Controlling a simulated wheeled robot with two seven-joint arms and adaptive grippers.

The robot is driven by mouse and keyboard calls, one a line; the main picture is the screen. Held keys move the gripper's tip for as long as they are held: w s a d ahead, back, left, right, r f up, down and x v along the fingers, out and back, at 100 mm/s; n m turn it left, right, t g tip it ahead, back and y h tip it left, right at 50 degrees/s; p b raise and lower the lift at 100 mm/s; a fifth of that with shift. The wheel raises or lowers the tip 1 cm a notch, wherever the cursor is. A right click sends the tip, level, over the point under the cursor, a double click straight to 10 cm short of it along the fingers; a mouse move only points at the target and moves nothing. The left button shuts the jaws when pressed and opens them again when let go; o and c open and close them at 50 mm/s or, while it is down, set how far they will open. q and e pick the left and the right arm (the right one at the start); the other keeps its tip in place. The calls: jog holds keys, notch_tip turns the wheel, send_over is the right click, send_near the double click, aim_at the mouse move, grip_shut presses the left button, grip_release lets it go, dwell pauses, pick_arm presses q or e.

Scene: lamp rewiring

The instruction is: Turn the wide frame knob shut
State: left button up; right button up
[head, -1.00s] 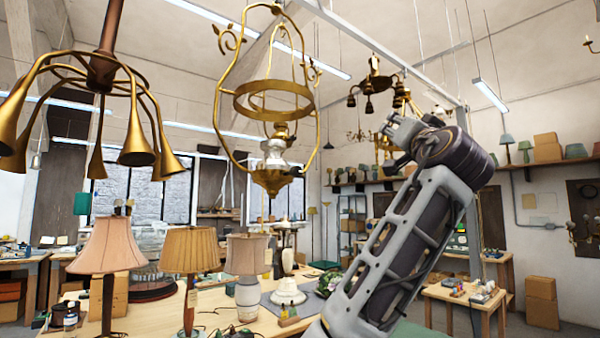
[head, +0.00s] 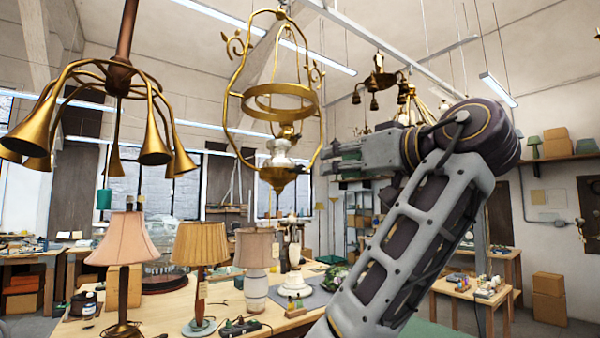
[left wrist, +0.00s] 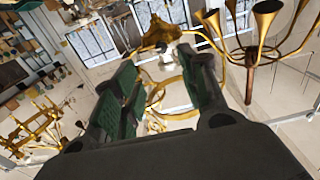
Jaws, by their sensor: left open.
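The wide brass lamp frame (head: 322,110) hangs at the upper middle of the head view, with a brass ring, a white glass body (head: 280,152) and a brass cup below. A small brass part (head: 297,139) sticks out beside the burner; I cannot tell if it is the knob. My left gripper (head: 330,162) is open and points left at the lower right of the frame. In the left wrist view, the frame's brass ring (left wrist: 174,86) and cup (left wrist: 157,34) show between and beyond the spread fingers, with nothing held. My right gripper is not in view.
A brass chandelier with horn-shaped arms (head: 155,150) hangs at left. Three shaded lamps, including a pleated one (head: 200,244), stand on the workbench (head: 275,318) below. More brass chandeliers (head: 380,80) hang behind. Open air lies between my left gripper and the frame.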

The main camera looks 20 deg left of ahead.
aim_at(302, 171)
pick_arm(q)
jog(key=shift+s+f, duration=0.1)
jog(key=shift+s, duration=0.1)
jog(key=shift+w+a, duration=0.15)
jog(key=shift+w, duration=0.1)
jog(key=shift+p+x, duration=1.8)
jog(key=shift+x, duration=2.9)
jog(key=shift+p+x, duration=0.6)
jog(key=shift+x, duration=1.4)
jog(key=shift+c, duration=0.3)
